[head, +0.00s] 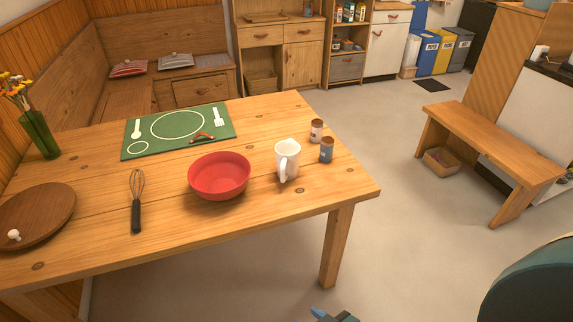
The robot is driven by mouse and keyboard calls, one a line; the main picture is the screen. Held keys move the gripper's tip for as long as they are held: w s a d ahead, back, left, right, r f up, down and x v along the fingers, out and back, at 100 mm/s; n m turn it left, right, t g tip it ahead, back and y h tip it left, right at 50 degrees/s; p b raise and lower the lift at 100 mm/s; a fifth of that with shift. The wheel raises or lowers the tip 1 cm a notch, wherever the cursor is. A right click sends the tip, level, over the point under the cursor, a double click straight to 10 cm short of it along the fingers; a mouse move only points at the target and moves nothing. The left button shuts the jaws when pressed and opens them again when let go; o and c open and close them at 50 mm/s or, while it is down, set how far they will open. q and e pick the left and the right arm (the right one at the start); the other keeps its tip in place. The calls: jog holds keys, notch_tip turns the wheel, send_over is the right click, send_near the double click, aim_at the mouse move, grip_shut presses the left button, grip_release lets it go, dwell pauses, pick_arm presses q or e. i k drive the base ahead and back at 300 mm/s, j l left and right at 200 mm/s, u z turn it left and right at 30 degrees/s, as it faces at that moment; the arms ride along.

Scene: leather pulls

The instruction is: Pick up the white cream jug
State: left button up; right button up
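The white cream jug (287,160) stands upright on the wooden table, near its right end. Its handle faces the front of the table, toward me. It is just right of a red bowl (219,175), with a small gap between them. At the bottom edge, a small blue-grey tip, probably of my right gripper (332,315), shows below the table and well apart from the jug. Most of it is cut off, so I cannot tell whether it is open. My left gripper is not in view.
Two small shakers (326,150) stand right of the jug. A whisk (136,201), a round wooden board (36,216), a green placemat (178,130) and a flower vase (40,135) are also on the table (310,192). A bench (490,150) stands right, across open floor.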

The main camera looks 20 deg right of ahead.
aim_at(288, 152)
jog(key=l+u, duration=0.1)
jog(key=u, duration=0.45)
jog(key=l+u, duration=0.35)
jog(key=l, duration=0.15)
jog(key=k+l+u, duration=0.2)
jog(key=l+u, duration=0.15)
jog(key=l, duration=0.15)
jog(key=k+l+u, duration=0.1)
jog(key=l, duration=0.25)
jog(key=k+l, duration=0.15)
jog(key=l, duration=0.2)
jog(key=k+l+u, duration=0.15)
jog(key=l, duration=0.15)
